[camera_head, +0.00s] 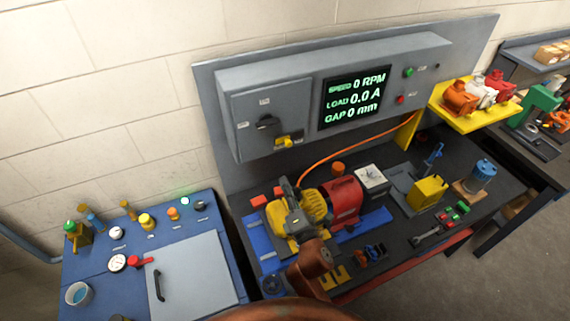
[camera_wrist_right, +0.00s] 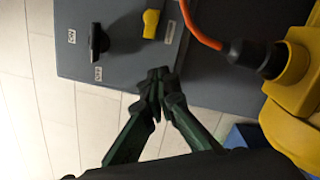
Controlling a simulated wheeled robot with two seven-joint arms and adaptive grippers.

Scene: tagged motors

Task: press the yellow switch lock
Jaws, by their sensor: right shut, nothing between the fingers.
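The yellow switch lock (camera_head: 285,142) sits on the front of the grey wall cabinet, right of and below a black rotary handle (camera_head: 267,122). In the right wrist view the yellow lock (camera_wrist_right: 151,22) shows near the top, with the black handle (camera_wrist_right: 98,42) to its left. My right gripper (camera_head: 287,184) is below the lock in the head view, over the yellow motor. Its dark green fingers (camera_wrist_right: 160,88) are shut with nothing between them, and appear apart from the lock. My left gripper is not in view.
The yellow motor (camera_head: 313,207) with its orange cable (camera_head: 335,151) stands close beside my right gripper; its black plug (camera_wrist_right: 247,54) shows in the wrist view. A display (camera_head: 355,98) is on the cabinet. A blue bench (camera_head: 100,275) with knobs stands at the left.

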